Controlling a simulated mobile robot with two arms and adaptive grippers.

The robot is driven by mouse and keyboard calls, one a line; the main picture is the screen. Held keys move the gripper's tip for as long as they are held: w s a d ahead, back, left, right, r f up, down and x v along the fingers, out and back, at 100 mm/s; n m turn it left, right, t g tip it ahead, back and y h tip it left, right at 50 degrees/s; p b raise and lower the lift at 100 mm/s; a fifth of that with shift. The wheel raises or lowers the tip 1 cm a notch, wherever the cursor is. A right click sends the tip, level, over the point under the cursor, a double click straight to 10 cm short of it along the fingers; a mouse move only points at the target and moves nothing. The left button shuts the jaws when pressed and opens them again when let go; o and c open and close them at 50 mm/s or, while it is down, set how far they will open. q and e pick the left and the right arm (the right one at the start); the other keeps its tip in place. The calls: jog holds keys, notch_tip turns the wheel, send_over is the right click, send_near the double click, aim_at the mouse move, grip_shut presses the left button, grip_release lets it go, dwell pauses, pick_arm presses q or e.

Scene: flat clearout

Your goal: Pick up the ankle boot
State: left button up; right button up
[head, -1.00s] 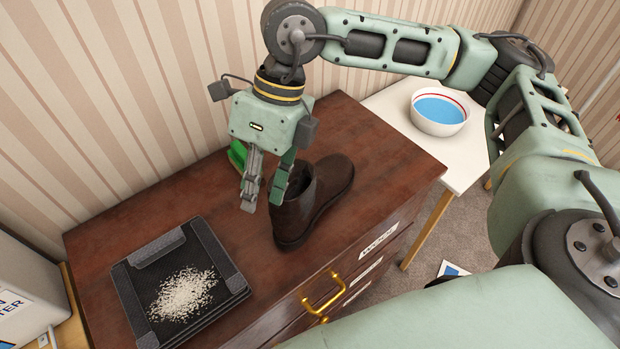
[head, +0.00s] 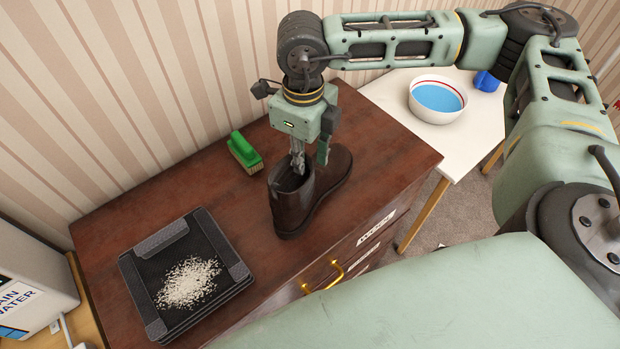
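The dark brown ankle boot (head: 294,207) stands upright on the brown wooden dresser top, its shaft opening towards the left and its toe pointing to the back right. My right gripper (head: 310,164) points down at the boot's opening. Its fingers are apart. One finger reaches to the opening, and the other is on the right side over the boot's upper. I cannot tell whether either finger touches the leather. My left gripper is not in view.
A black tray (head: 150,262) with white grains lies on the dresser (head: 105,222) at the front left. A green brush (head: 244,153) lies behind the boot. A white table with a bowl of blue liquid (head: 437,99) and a blue object (head: 486,81) stands to the right.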

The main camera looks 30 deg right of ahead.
grip_shut()
dwell(0.7)
